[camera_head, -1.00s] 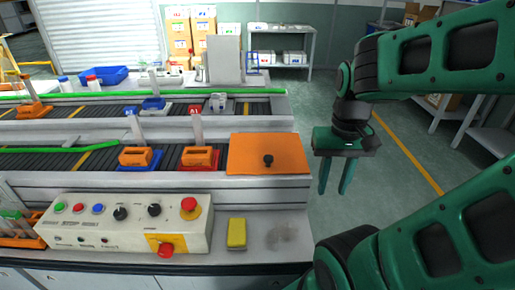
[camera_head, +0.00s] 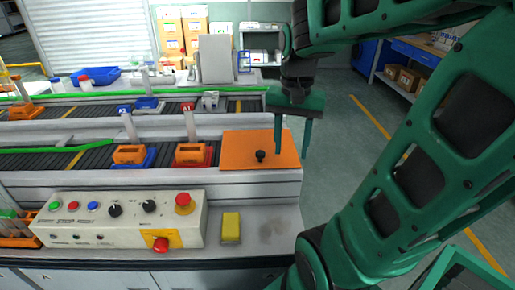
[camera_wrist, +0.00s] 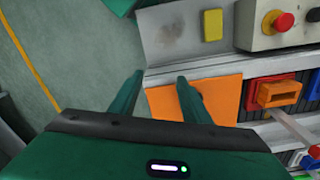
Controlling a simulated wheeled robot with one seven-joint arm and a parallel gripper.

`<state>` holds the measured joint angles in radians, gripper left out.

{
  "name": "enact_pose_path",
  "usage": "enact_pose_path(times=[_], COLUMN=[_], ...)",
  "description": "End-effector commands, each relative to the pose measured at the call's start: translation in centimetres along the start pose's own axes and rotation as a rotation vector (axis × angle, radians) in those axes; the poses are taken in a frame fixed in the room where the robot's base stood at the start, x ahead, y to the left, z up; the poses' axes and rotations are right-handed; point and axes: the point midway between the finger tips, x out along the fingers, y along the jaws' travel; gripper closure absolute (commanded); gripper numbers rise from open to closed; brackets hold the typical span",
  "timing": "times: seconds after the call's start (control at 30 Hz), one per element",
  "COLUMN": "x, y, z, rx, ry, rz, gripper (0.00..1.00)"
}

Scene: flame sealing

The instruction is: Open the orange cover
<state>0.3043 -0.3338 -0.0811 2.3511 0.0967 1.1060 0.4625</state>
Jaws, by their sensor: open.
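The orange cover (camera_head: 240,145) is a flat panel at the right end of the near conveyor. It lies flat and closed. A black knob (camera_head: 260,156) stands on it, near its front middle. My gripper (camera_head: 293,153) is open and empty, with its fingers pointing down at the right edge of the cover, right of the knob. In the wrist view the orange cover (camera_wrist: 223,97) lies beyond the open fingers (camera_wrist: 158,80).
A control box (camera_head: 120,218) with buttons and a red emergency stop stands in front of the conveyor. A yellow block (camera_head: 231,227) lies right of it. Orange blocks on blue (camera_head: 135,158) and red (camera_head: 193,157) bases sit left of the cover. Floor right of the bench is clear.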

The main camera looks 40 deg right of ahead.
Motion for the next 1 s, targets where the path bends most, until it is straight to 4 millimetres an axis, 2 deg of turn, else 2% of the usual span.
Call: enact_pose_path(times=[0.03, 0.2, 0.4, 0.53, 0.67, 1.0], x=[-0.6, -2.2, -3.0, -3.0, -2.0, 3.7], y=[-1.4, -5.9, -9.1, -9.9, -10.1, -10.1], z=[-1.3, -4.4, -6.4, -6.8, -6.8, -6.6], rx=[0.061, 0.264, 0.411, 0.446, 0.452, 0.451], ry=[-0.001, -0.005, -0.015, -0.018, -0.021, -0.021], rz=[0.003, -0.002, -0.010, -0.013, -0.011, -0.010], gripper=[0.57, 0.57, 0.57, 0.57, 0.57, 0.57])
